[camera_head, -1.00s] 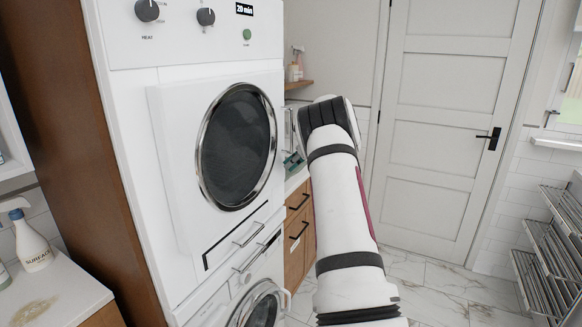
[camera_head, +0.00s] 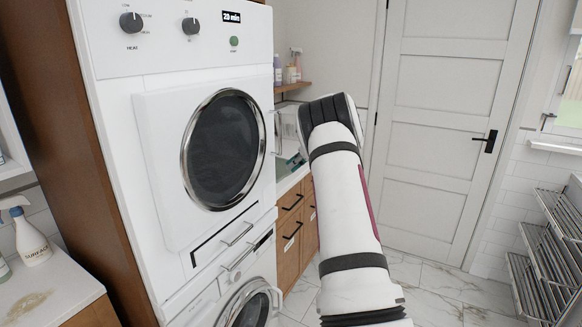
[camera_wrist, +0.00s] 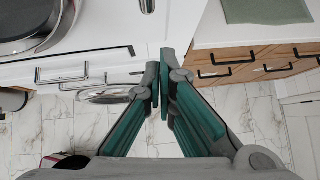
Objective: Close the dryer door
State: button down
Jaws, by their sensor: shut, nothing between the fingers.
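The dryer door (camera_head: 160,165) is a white panel with a chrome-rimmed, dark round window, on the upper machine at left in the head view. It lies close to the dryer front (camera_head: 105,150); I cannot tell whether a thin gap remains. In the wrist view part of the door's round window (camera_wrist: 25,20) shows at top left, with a silver handle (camera_wrist: 147,5) near the door's right edge. My gripper (camera_wrist: 159,85) is shut and empty, its teal fingers together just below the machine's lower right corner in that view. My arm hides most of it in the head view.
A washer (camera_head: 245,305) stands under the dryer. Wooden drawers (camera_head: 290,225) with black handles are to its right, near my arm. A white room door (camera_head: 440,120) is behind, and wire racks (camera_head: 545,240) stand at far right. Marble floor between is clear.

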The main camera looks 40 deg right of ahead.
jog(key=v, duration=0.8)
jog(key=shift+d+b, duration=0.2)
jog(key=shift+b, duration=0.15)
